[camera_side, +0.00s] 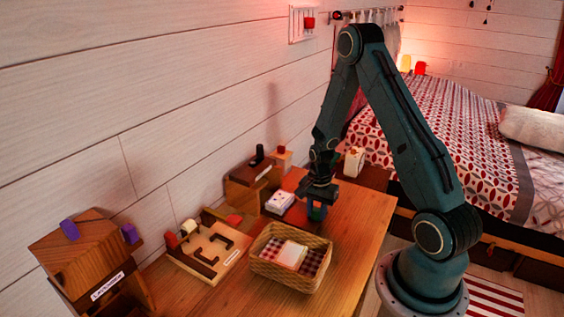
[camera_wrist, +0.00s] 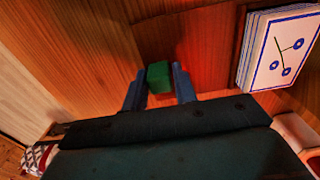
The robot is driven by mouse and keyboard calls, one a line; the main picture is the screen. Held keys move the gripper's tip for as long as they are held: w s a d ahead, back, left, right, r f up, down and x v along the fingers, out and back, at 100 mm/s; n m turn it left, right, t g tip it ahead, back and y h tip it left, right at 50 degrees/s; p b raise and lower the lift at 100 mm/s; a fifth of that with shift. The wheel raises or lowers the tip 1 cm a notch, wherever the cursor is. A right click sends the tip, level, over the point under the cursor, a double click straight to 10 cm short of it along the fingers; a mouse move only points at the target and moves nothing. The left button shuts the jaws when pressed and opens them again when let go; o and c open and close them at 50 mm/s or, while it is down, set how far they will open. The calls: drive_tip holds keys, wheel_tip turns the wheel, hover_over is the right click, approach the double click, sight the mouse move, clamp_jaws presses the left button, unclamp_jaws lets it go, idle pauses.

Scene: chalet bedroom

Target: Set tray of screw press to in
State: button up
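My gripper (camera_side: 317,208) points down over the far part of the wooden table (camera_side: 345,235). In the wrist view its two blue fingers (camera_wrist: 159,88) stand on either side of a small green block (camera_wrist: 159,77). I cannot tell whether they press on it. The block shows only as a blue and green patch under my gripper in the side view. I cannot clearly make out a screw press or its tray. A wooden device (camera_side: 252,187) with a black handle stands by the wall, left of my gripper; its details are too small to read.
A card stack (camera_side: 280,201) lies left of my gripper and shows in the wrist view (camera_wrist: 283,47). A woven basket (camera_side: 285,277) with checked cloth stands nearer. A maze-like board (camera_side: 206,262) and a wooden cabinet (camera_side: 75,245) with purple knobs stand left. The table's right edge is clear.

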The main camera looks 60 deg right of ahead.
sight(287, 201)
clamp_jaws()
drive_tip(key=shift+w, duration=5.3)
drive_tip(key=shift+o, duration=1)
unclamp_jaws()
drive_tip(key=shift+w, duration=0.1)
drive_tip(key=shift+o, duration=1.4)
drive_tip(key=shift+r, duration=0.2)
wheel_tip(287, 201, up, 14)
drive_tip(key=shift+f, duration=0.25)
